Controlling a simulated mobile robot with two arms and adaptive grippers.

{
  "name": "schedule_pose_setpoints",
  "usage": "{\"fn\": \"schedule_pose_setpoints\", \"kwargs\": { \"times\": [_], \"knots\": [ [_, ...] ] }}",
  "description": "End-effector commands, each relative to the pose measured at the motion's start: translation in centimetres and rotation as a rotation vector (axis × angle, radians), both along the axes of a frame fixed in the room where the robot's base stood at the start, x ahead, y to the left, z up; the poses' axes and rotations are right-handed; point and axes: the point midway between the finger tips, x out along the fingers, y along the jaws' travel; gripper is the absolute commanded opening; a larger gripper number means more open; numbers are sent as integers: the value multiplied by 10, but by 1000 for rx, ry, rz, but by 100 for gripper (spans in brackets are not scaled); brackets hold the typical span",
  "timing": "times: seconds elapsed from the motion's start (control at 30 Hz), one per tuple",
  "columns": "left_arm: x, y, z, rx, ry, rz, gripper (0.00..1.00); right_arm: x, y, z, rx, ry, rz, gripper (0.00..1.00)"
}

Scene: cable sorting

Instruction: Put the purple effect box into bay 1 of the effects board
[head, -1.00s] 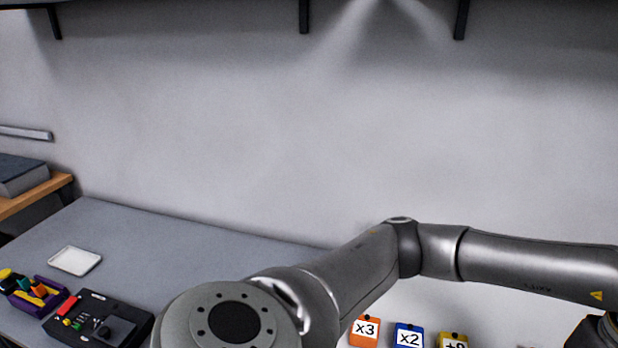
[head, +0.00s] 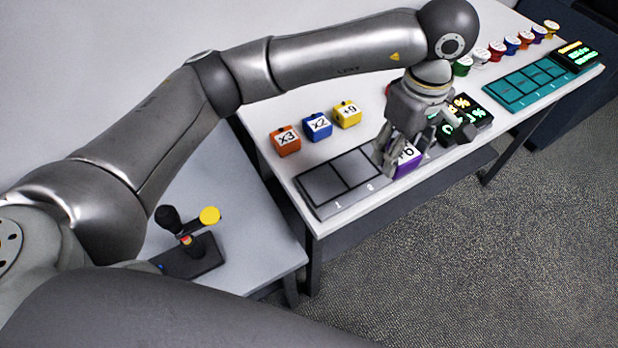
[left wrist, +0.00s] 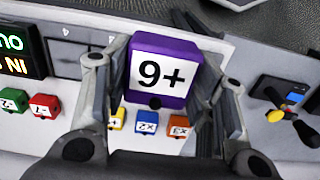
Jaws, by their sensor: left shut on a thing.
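The purple effect box (head: 408,162) has a white face with a dark "+6", which appears upside down in the left wrist view (left wrist: 164,54). My left gripper (head: 397,160) is shut on it, with a finger on each side in the left wrist view. The effects board (head: 306,192) is a dark panel with bays along the front of the white table; a "1" shows at its left bay (head: 325,184). The box is at the board's right end in the head view. I cannot tell its height above it. The gripper hides part of the board. My right gripper is not in view.
Orange "x3" (head: 286,141), blue "x2" (head: 317,126) and yellow "+9" (head: 347,114) boxes stand behind the board. A lit display (head: 468,118) and a teal board (head: 535,84) are farther right. A joystick-like device (head: 188,246) stands on the grey table.

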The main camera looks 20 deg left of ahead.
Motion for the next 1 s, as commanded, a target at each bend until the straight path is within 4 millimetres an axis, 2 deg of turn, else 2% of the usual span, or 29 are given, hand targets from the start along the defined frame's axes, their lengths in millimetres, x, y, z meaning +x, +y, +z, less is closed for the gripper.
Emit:
{"fn": "schedule_pose_setpoints", "kwargs": {
  "times": [0.2, 0.37, 0.5, 0.63, 0.87, 1.0],
  "knots": [
    [-4, 47, -16, 3, 4, 5, 19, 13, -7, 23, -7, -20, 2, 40],
    [-8, 84, -32, 3, 5, 5, 19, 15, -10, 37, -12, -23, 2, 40],
    [-11, 106, -60, 3, 8, 4, 19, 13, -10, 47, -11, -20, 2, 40],
    [-11, 119, -77, 2, 3, 2, 19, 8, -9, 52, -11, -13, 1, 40],
    [-12, 133, -94, 3, 4, 3, 19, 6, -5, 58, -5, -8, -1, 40],
    [-13, 133, -112, 1, 6, 1, 19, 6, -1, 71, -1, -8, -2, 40]
  ]
}}
